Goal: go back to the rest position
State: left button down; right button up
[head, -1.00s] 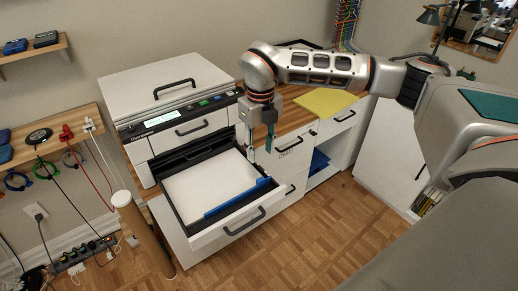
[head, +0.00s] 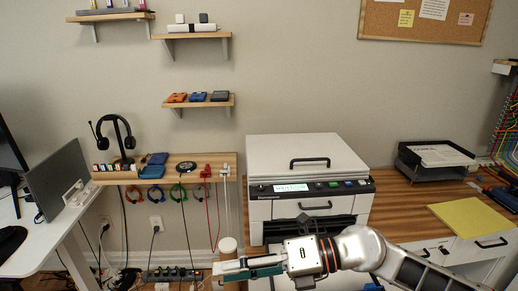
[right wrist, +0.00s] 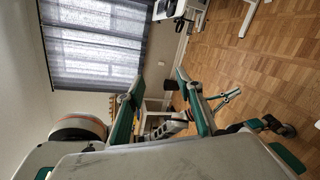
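My right gripper (head: 224,268) reaches in from the right along the bottom of the head view, pointing left in front of the printer cabinet (head: 345,208). It is seen edge-on there. In the right wrist view its two teal-padded fingers (right wrist: 158,80) stand apart with nothing between them, so it is open and empty. My left gripper is not in view. The lower part of the printer is hidden behind my right arm or cut off by the frame.
A wooden wall shelf (head: 224,160) holds a headset (head: 117,136) and small devices, with cables hanging below. A paper tray (head: 436,160) and yellow folder (head: 472,219) lie on the wooden counter at right.

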notch_tip(320, 180, up, 8)
jog(key=a+m+t+y, duration=0.1)
jog(key=m+t+y, duration=0.3)
jog(key=w+d+r+m+t+h, duration=0.35)
jog(key=w+d+m+t, duration=0.4)
jog(key=m+t, duration=0.45)
jog(key=w+d+f+m+t+h, duration=0.1)
jog(key=d+f+m+h, duration=0.6)
jog(key=d, duration=0.3)
jog(key=w+d+f+m+t+h, duration=0.1)
jog(key=d+f+m+h, duration=0.4)
jog(key=d+m+h, duration=0.3)
jog(key=s+d+f+m+g+h, duration=0.3)
jog(key=s+d+f+g+h, duration=0.3)
jog(key=s+d+f+g, duration=0.9)
jog(key=s+a+f+m+t+y, duration=0.1)
jog(key=a+f+t+y, duration=0.3)
jog(key=a+f, duration=0.3)
jog(key=s+a+f+m+t+y, duration=0.1)
jog(key=s+a+f+t+y, duration=0.1)
jog(key=a+f, duration=0.5)
notch_tip(320, 180, down, 6)
jog(key=shift+s+a+m+t+y, duration=0.2)
jog(key=shift+m+t+y, duration=0.2)
jog(key=shift+t+y, duration=0.55)
